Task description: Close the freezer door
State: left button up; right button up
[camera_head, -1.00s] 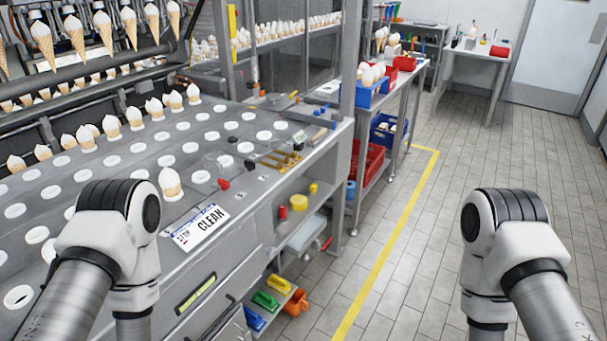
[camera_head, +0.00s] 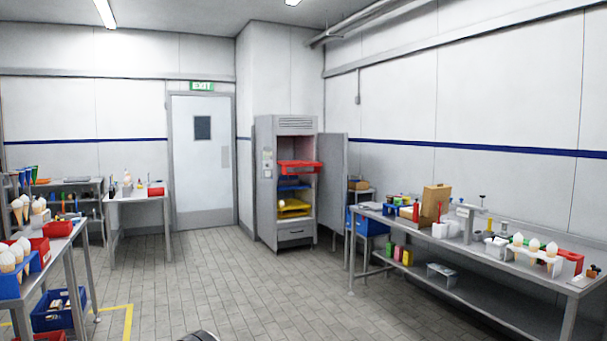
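The freezer (camera_head: 295,124) is a tall grey cabinet against the far wall, right of the exit door. Its door (camera_head: 333,178) stands wide open, swung out to the right side. Inside are a red tray (camera_head: 300,168) that sticks out at the front, a blue tray or shelf, and a yellow tray (camera_head: 293,208). A closed drawer front (camera_head: 295,232) is below the opening. Neither of my grippers shows in the head view. Only a small dark rounded part, likely of my own arm, shows at the bottom edge.
A long metal table (camera_head: 490,262) with cones, boxes and tools runs along the right wall, its far end close to the freezer door. A bench with cones (camera_head: 62,245) is at left. The tiled floor (camera_head: 220,275) between them is clear up to the freezer.

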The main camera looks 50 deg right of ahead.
aim_at(332, 195)
jog(key=z, duration=1.75)
jog(key=u, duration=0.2)
jog(key=i, duration=6.45)
